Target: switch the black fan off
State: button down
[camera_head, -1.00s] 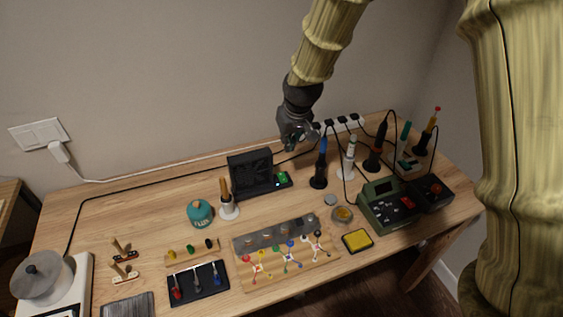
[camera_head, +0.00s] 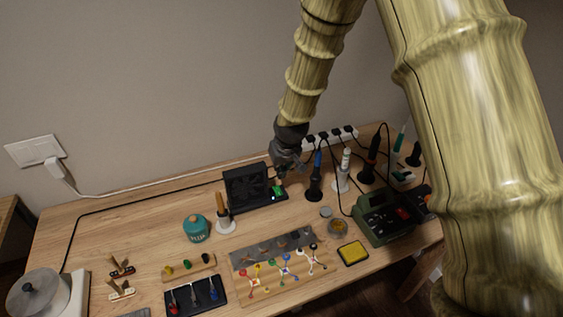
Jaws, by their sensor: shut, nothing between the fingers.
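The black fan (camera_head: 247,188) stands upright at the back of the wooden workbench, with a dark base reaching to the right. A green switch (camera_head: 278,191) with a small bright light sits on the right end of that base. My gripper (camera_head: 281,176) points down directly over the switch, its fingertips shut and empty. The tips are very close to the switch; I cannot tell whether they touch it. The gripper hides part of the bench behind the fan's right side.
A blue-handled tool (camera_head: 315,178) stands in a holder just right of my gripper, with a white one (camera_head: 343,172) beyond it. A power strip (camera_head: 330,137) with cables lies behind. A teal jar (camera_head: 196,228) and a brush holder (camera_head: 225,222) stand left of the fan.

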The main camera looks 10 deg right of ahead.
aim_at(278, 191)
jog(key=shift+s+p+x, duration=0.2)
jog(key=shift+p+x, duration=0.15)
jog(key=shift+x, duration=1.05)
jog(key=shift+s+p+x, duration=0.2)
jog(key=shift+p+x, duration=0.1)
jog(key=shift+x, duration=1.1)
jog(key=shift+f, duration=0.2)
jog(key=shift+d, duration=0.2)
